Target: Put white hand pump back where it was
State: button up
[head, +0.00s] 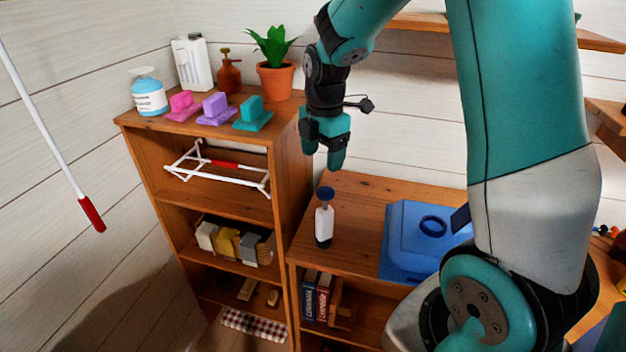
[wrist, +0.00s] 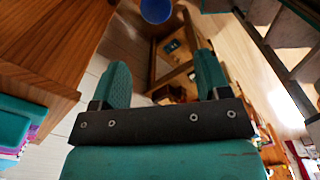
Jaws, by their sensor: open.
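A white hand pump (head: 324,222) with a dark blue top and a dark base stands upright on the lower wooden cabinet (head: 355,205), near its left side. My gripper (head: 324,160) is in the air above the pump, pointing down and apart from it. In the wrist view my gripper (wrist: 162,75) has its two fingers spread with nothing between them.
The taller shelf (head: 225,140) rises on the left. On it are a blue-white pump bottle (head: 149,97), a white jug (head: 192,65), a brown spray bottle (head: 228,75), a potted plant (head: 275,75) and coloured blocks. A blue case (head: 405,240) lies right of the pump.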

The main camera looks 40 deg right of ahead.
jog(key=s+a+r+m+y, duration=0.1)
jog(key=s+a+r+m, duration=0.1)
jog(key=s+a+m, duration=0.2)
jog(key=s+a+r+m+y, duration=0.1)
jog(key=s+a+r+m, duration=0.2)
jog(key=s+a, duration=0.7)
jog(key=s+a+r+m+y, duration=0.2)
jog(key=s+a+r+m, duration=0.1)
jog(key=s+a, duration=0.4)
jog(key=shift+s+r+m, duration=0.25)
jog(key=shift+s+m, duration=0.15)
jog(key=shift+m, duration=0.5)
